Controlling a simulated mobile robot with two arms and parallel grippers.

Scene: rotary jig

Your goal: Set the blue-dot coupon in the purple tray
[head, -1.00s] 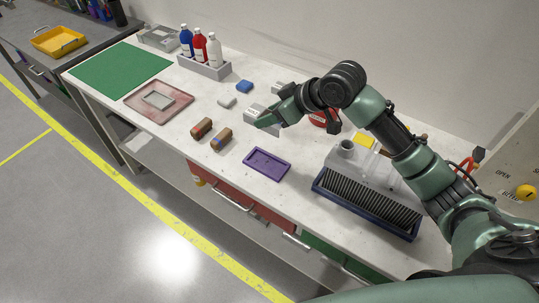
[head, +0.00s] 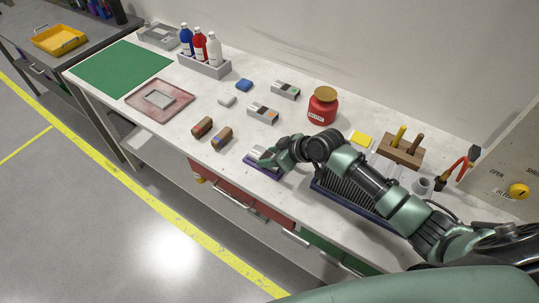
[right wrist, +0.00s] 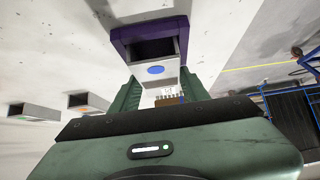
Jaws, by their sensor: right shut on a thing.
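The blue-dot coupon (right wrist: 156,71), a grey block with a blue oval on its face, is between the fingers of my right gripper (right wrist: 158,88) in the right wrist view. The right gripper is shut on it. The purple tray (right wrist: 150,23) lies directly beyond the coupon in that view. In the head view, my right gripper (head: 266,157) is over the purple tray (head: 262,170), hiding much of it. I cannot tell whether the coupon touches the tray floor. My left gripper is not in view.
Two other grey coupons, one orange-marked (head: 263,113) and one green-marked (head: 286,90), lie behind the tray. Two brown blocks (head: 212,132) are to its left. A red jar (head: 322,106) stands at the back. A dark-framed ribbed unit (head: 345,192) sits right, partly under my arm.

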